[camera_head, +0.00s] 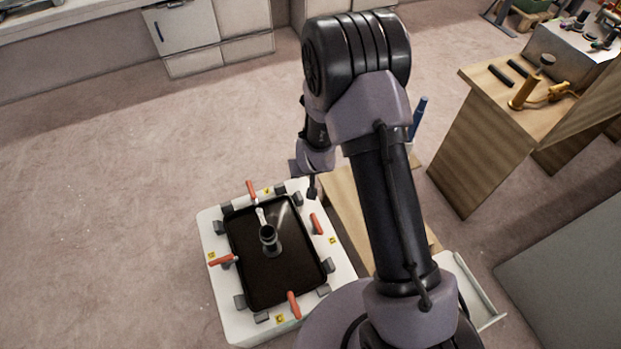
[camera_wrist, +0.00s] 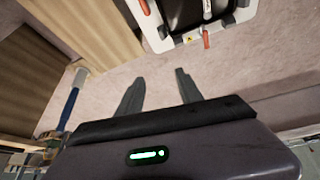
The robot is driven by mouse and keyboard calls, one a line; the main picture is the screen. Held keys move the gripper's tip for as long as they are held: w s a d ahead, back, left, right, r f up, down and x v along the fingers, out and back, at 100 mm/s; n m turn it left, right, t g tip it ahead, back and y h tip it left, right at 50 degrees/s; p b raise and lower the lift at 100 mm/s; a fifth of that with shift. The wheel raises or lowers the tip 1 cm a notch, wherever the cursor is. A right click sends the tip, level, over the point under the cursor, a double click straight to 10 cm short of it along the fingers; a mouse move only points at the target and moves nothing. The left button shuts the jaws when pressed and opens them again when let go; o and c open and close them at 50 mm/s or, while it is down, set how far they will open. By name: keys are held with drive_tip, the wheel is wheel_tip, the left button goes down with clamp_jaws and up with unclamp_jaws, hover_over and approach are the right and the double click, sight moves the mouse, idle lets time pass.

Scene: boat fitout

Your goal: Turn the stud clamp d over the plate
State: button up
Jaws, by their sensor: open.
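A dark rectangular plate (camera_head: 283,285) lies in a white frame (camera_head: 209,221) at the lower left of the head view. Orange-handled clamps sit around it: top (camera_head: 251,190), right (camera_head: 316,224), left (camera_head: 222,260) and bottom (camera_head: 294,305). Yellow tags mark them, but their letters are too small to read, so I cannot tell which is stud clamp d. My gripper (camera_wrist: 158,75) is open and empty in the wrist view, apart from the frame. In the head view it is near the frame's top right corner, its fingers mostly hidden. An orange handle (camera_wrist: 206,40) shows in the wrist view.
A black cylindrical fitting (camera_head: 268,236) with a pale handle stands on the plate. A wooden surface (camera_head: 350,210) is right of the frame, partly behind my arm. A wooden bench (camera_head: 480,150) with a brass-coloured tool stands farther right. The floor left of the frame is clear.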

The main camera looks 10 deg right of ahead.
drive_tip(key=s+f+n, duration=0.1)
drive_tip(key=s+f, duration=0.3)
drive_tip(key=f, duration=1)
drive_tip(key=n+h, duration=0.1)
approach(318, 225)
drive_tip(key=b+x, duration=0.8)
drive_tip(key=x, duration=0.1)
drive_tip(key=shift+a+b, duration=0.1)
drive_tip(key=shift+b, duration=0.3)
drive_tip(key=shift+s, duration=0.1)
drive_tip(key=shift+n, duration=0.3)
clamp_jaws()
